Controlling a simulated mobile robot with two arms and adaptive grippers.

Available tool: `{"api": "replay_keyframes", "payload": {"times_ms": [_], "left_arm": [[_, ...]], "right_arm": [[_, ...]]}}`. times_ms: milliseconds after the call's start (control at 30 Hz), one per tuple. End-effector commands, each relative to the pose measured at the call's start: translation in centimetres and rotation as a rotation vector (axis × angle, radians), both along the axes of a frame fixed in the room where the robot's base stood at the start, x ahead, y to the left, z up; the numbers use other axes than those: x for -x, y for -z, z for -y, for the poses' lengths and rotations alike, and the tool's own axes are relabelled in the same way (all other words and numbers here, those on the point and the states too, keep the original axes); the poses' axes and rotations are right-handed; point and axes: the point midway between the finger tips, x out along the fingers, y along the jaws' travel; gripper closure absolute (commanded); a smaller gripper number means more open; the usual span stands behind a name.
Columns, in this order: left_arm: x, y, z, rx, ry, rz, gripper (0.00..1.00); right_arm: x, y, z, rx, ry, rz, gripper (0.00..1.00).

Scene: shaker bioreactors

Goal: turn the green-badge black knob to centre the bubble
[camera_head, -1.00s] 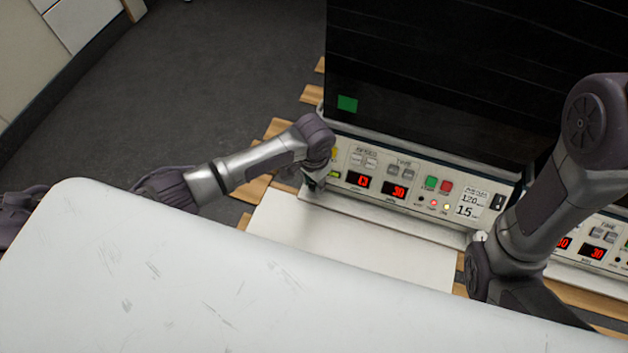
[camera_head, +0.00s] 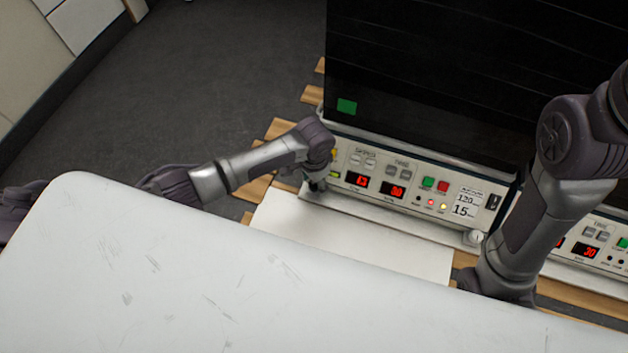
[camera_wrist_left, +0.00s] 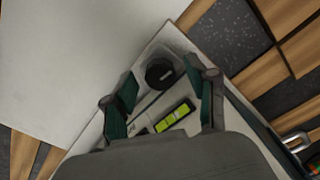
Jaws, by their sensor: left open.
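The black knob (camera_wrist_left: 160,73) shows in the left wrist view as a dark round cap with a pale mark on top, near the corner of a white ledge. The yellow-green bubble vial (camera_wrist_left: 175,115) lies beside it; the bubble's place in it is too small to tell. My left gripper (camera_wrist_left: 161,70) is open, with its two green-padded fingers on either side of the knob. Whether they touch it I cannot tell. In the head view the left gripper (camera_head: 316,184) points down at the left front corner of the shaker, hiding the knob.
The shaker's control panel (camera_head: 410,190) with red displays stands just right of the left gripper, under a dark box with a green square badge (camera_head: 347,106). My right arm crosses the right side. A white table (camera_head: 200,270) fills the front.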

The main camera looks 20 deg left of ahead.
Motion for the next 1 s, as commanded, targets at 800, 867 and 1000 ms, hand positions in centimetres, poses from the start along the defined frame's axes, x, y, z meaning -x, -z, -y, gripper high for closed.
{"api": "replay_keyframes", "payload": {"times_ms": [800,867,1000], "left_arm": [[-0.1,-11.2,0.0,0.001,0.0,0.001,0.43],[0.0,-11.6,0.0,0.001,0.0,0.0,0.43],[0.0,-12.0,0.0,-0.001,0.0,-0.001,0.43]], "right_arm": [[0.0,0.0,0.0,-0.001,0.0,0.002,0.6],[0.0,0.0,0.0,-0.001,0.0,0.002,0.6],[0.0,0.0,0.0,0.0,0.0,0.001,0.6]]}}
